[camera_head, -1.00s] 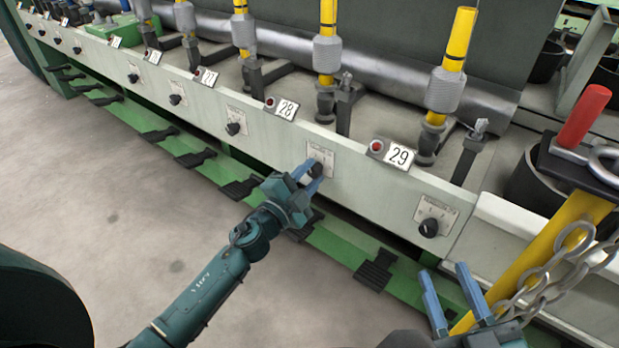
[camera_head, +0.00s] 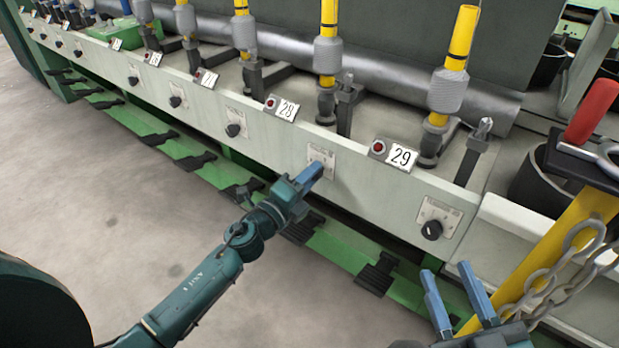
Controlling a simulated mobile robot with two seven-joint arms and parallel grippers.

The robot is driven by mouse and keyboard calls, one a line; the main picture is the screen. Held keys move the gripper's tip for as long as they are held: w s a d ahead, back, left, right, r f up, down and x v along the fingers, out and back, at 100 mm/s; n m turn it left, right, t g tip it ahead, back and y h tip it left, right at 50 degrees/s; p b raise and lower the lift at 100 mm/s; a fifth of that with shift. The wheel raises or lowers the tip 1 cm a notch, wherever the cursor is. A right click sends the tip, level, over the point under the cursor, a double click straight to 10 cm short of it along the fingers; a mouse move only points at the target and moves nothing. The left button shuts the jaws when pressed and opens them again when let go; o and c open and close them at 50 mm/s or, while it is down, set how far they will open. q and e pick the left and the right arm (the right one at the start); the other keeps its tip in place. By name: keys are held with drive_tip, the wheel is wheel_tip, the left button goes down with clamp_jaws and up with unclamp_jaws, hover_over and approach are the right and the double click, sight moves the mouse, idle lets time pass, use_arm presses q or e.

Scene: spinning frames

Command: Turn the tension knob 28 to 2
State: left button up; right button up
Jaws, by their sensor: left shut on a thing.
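The 28 tag (camera_head: 287,110) is on the pale front rail. Below and right of it is a small dial plate (camera_head: 329,157) with its knob, which my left gripper's fingers hide. My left gripper (camera_head: 312,173) is at that plate, shut on the knob, its fingers seen nearly edge-on, one in front of the other. The pointer and the number it stands at cannot be seen. My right gripper (camera_head: 449,278) is open and empty at the lower right, its two blue fingers apart, away from the rail.
Another dark knob (camera_head: 432,230) sits below the 29 tag (camera_head: 403,156), and one (camera_head: 234,130) lies to the left. A yellow post (camera_head: 545,258) with a chain stands near my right gripper. The floor at left is clear.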

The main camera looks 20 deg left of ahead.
use_arm(q)
drive_tip(key=shift+m, duration=0.3)
drive_tip(key=o, duration=1)
drive_tip(key=shift+c, duration=0.2)
drive_tip(key=v, duration=1.3)
drive_tip(key=shift+s, duration=0.1)
